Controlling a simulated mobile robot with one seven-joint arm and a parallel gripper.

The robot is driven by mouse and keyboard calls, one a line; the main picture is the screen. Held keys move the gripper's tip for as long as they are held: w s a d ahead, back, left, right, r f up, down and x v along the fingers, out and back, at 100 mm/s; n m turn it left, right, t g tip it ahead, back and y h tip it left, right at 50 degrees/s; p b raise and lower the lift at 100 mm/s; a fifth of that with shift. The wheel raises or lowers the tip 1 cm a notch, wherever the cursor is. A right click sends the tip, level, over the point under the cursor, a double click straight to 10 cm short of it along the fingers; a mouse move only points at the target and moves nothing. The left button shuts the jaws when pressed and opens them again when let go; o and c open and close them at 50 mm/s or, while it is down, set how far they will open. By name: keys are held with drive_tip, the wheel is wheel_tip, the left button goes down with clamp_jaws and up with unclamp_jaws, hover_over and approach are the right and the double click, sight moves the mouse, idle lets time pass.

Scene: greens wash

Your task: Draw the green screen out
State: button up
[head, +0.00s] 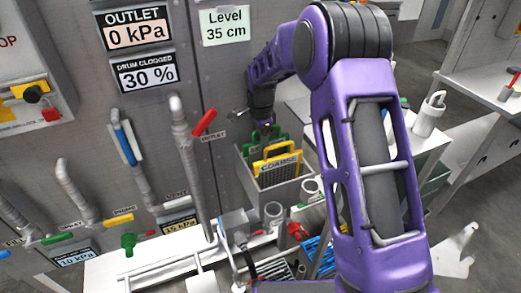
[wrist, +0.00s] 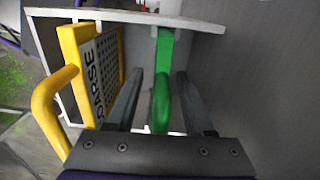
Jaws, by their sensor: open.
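The green screen (head: 282,143) stands in a grey box (head: 292,192), behind the yellow screen marked COARSE (head: 276,168). In the wrist view the green screen's handle (wrist: 161,100) runs between the two fingers of my gripper (wrist: 158,78). The fingers are open, with a visible gap on each side of the handle. The yellow screen (wrist: 98,75) is to the left of the left finger in that view. In the head view my gripper (head: 262,127) is small and dark, above the back of the box. The green screen's lower part is hidden.
The box's pale rim (wrist: 190,20) crosses the top of the wrist view. A grey panel with pipes and a red-handled valve (head: 204,122) stands to the left of the box. A table (head: 410,150) with a white bottle (head: 430,115) stands to the right.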

drive_tip(key=shift+f, duration=0.5)
clamp_jaws()
drive_tip(key=shift+r, duration=0.1)
idle(1.2)
drive_tip(key=shift+r+p, duration=1.05)
drive_tip(key=shift+r, duration=6.35)
